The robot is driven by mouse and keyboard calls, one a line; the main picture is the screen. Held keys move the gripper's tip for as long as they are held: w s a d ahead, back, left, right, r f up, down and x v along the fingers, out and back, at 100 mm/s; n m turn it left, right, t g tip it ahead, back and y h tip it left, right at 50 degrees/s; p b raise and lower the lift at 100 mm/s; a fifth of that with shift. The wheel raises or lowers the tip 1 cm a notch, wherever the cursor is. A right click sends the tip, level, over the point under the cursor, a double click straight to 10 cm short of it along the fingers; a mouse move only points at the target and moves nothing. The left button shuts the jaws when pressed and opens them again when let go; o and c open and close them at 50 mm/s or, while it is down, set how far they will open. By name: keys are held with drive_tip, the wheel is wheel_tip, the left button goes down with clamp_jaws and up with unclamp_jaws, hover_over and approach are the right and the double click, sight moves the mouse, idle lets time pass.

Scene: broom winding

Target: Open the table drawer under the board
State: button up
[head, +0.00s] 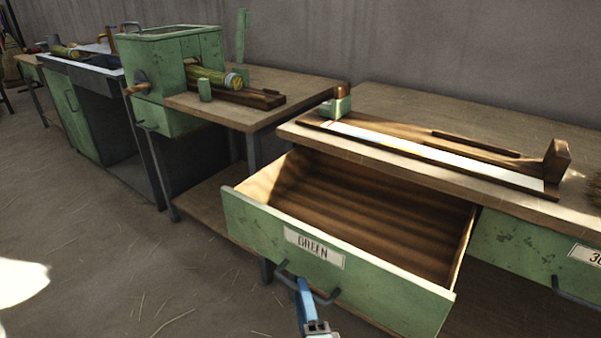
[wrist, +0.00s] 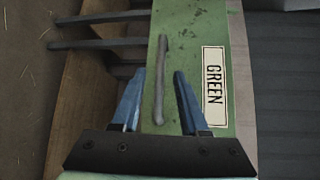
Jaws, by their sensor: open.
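The green drawer (head: 360,275) labelled GREEN stands pulled well out from under the table top, and its wooden inside looks empty. A long wooden board (head: 440,157) with a pale strip lies on the table above it. The dark bar handle (head: 325,298) is on the drawer front below the label. My gripper (head: 303,285) is at the handle, its blue fingers showing at the bottom of the head view. In the wrist view, my open gripper (wrist: 158,78) has one finger on each side of the handle (wrist: 160,95); contact cannot be told.
A second green drawer (head: 530,250) at the right is shut, its label cut off by the frame. A workbench (head: 315,90) with a green machine (head: 170,60) stands to the left. The floor (head: 90,220) at the left is open, with scattered straw.

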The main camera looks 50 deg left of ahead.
drive_tip(key=p+v, duration=0.1)
drive_tip(key=v, duration=0.9)
